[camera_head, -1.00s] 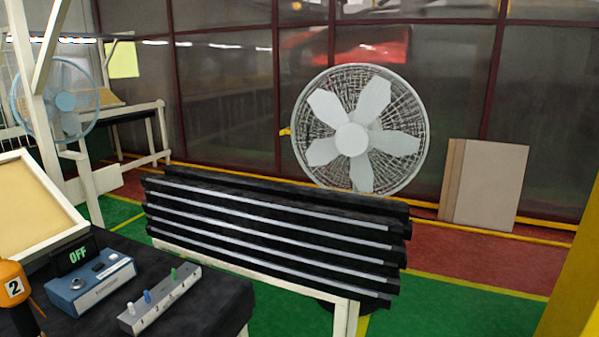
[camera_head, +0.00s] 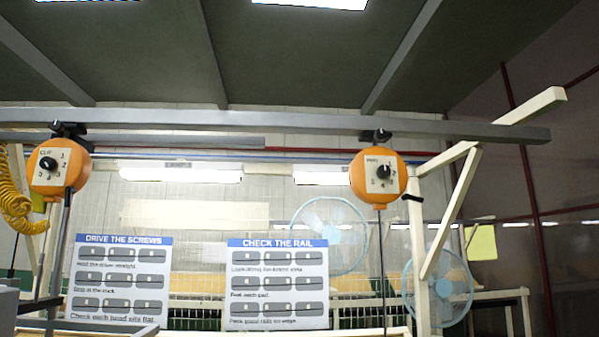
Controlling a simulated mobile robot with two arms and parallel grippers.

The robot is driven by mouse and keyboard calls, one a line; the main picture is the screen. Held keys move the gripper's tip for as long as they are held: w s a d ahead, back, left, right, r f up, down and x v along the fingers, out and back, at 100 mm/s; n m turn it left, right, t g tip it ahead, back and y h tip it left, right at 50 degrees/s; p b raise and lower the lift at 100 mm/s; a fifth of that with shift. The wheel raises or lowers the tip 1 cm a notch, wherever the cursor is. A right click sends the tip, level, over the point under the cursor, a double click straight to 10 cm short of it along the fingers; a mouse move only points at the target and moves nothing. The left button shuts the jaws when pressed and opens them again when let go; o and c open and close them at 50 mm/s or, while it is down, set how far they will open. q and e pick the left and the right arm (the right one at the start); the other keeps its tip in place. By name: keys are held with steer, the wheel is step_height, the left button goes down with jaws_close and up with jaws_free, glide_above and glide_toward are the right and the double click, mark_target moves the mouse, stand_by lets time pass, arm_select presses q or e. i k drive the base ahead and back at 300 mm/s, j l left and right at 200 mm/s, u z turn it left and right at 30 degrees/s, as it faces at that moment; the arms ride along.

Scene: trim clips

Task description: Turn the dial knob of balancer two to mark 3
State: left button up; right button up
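Two orange round balancers hang from an overhead rail, each with a pale dial plate and a black knob. The left balancer (camera_head: 75,178) has its knob (camera_head: 47,164) on a plate whose label seems to read CLIP. The right balancer (camera_head: 359,183) has its knob (camera_head: 383,171) on a plate with a small, hard-to-read label. Digits ring both knobs, but I cannot tell which mark either knob points at. I see no number two on either housing, so I cannot tell which is balancer two. Neither of my grippers is in view.
The grey rail (camera_head: 300,124) runs across above. A yellow coiled hose (camera_head: 14,205) hangs at far left. Dark cables hang below both balancers. Two instruction boards, DRIVE THE SCREWS (camera_head: 122,283) and CHECK THE RAIL (camera_head: 278,286), stand below. A white post frame (camera_head: 418,250) is at right.

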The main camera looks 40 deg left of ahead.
mark_target(383, 171)
steer(key=u, duration=0.8)
